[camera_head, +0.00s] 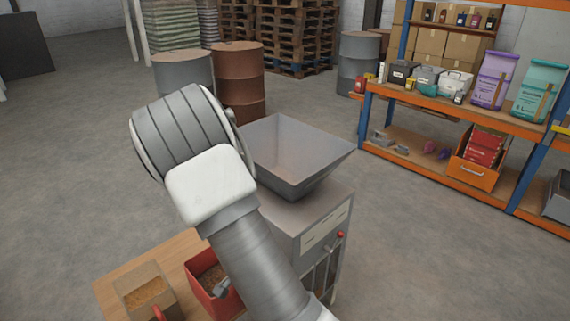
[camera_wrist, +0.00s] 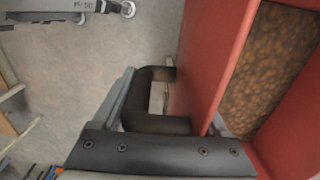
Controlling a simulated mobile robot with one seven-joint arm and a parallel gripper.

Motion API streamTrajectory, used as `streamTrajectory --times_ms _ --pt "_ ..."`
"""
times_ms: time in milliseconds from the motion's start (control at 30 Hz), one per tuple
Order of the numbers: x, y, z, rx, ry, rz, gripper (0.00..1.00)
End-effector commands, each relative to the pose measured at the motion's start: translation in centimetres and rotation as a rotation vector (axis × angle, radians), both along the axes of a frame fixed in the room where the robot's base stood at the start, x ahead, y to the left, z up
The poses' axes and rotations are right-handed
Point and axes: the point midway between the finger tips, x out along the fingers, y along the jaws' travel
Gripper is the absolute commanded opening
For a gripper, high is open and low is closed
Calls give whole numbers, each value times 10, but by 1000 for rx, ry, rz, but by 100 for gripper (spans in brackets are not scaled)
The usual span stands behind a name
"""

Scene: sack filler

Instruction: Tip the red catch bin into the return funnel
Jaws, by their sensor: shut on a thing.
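The red catch bin (camera_head: 196,266), with brown granules in it, is at the bottom of the head view, partly hidden behind my arm. It fills the right of the wrist view (camera_wrist: 205,70), where its black handle (camera_wrist: 155,124) sticks out from its side wall. My gripper (camera_wrist: 168,112) is shut on the bin at this handle, with one finger left of the handle and the other at the bin wall. The grey square funnel (camera_head: 290,155) stands open and upright on the machine, right of my arm and farther off than the bin. Whether the bin touches the surface under it is unclear.
The grey machine cabinet (camera_head: 318,236) has a red knob. Behind are drums (camera_head: 238,80) and pallets; a loaded orange shelf (camera_head: 440,172) stands right. The floor between is clear.

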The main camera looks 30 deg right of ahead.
Motion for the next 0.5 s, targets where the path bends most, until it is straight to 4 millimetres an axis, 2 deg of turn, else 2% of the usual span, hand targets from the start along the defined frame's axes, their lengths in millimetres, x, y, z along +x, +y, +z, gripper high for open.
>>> streamTrajectory --times_ms 67,167,367,500 --pt "0 0 0 0 -1 0 0" --pt "8 0 13 1 -6 140 0" --pt "21 -1 40 -1 -8 485 0" --pt "33 -1 63 -2 -8 780 0"
